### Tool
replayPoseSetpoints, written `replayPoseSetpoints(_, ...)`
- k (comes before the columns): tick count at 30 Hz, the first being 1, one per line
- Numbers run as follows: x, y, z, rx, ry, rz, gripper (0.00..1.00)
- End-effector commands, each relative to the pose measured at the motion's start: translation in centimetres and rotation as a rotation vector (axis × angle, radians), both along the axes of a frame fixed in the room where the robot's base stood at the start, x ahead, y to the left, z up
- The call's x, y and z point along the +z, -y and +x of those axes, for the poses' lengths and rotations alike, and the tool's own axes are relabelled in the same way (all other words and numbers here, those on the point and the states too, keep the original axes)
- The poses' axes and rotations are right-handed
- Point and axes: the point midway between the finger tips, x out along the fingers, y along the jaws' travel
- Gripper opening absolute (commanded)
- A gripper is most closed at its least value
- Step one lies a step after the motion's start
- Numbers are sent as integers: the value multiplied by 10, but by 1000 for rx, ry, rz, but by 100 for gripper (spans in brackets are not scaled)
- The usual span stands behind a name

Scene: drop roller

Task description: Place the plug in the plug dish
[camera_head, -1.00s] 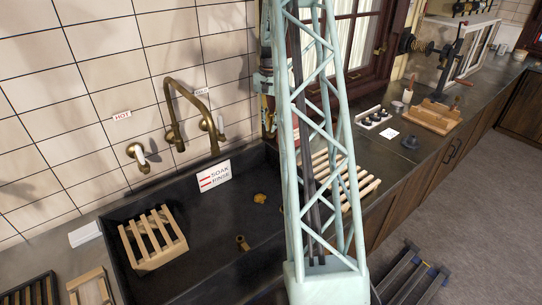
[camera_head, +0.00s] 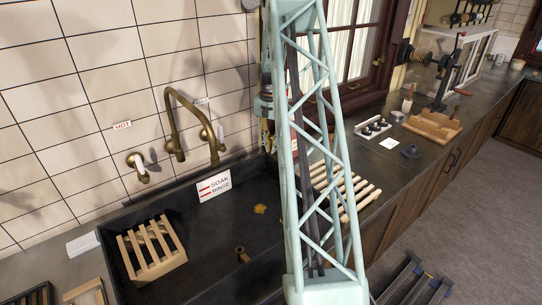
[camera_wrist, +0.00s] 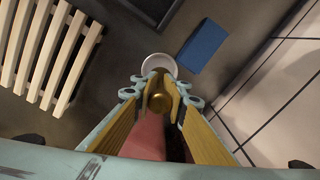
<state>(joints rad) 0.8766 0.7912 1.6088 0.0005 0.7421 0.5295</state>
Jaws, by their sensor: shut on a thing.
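In the wrist view my gripper (camera_wrist: 160,92) is shut on a small rounded brass piece, which I take to be the plug (camera_wrist: 158,103). A longer dull pink piece (camera_wrist: 150,135) shows between the fingers, nearer the camera; I cannot tell if it belongs to the plug. A round white dish (camera_wrist: 157,62), seemingly the plug dish, lies just past the fingertips, its near part hidden by them. I cannot tell the height of the plug above it.
A slatted wooden rack (camera_wrist: 42,52) lies left of the dish and a blue block (camera_wrist: 203,46) right of it. The head view shows a dark sink (camera_head: 205,262) with a brass tap (camera_head: 190,110), a wooden crate (camera_head: 150,250) and a soak/rinse sign (camera_head: 214,185).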

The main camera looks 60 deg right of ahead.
Motion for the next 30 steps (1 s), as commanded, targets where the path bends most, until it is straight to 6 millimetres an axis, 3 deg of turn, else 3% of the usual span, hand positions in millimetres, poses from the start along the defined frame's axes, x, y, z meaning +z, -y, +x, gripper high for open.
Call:
replayPoseSetpoints(14,-5,0,0,0,0,0,0)
replayPoseSetpoints(24,-35,0,0,0,-1,1,0)
replayPoseSetpoints(30,-41,0,0,0,1,-1,0)
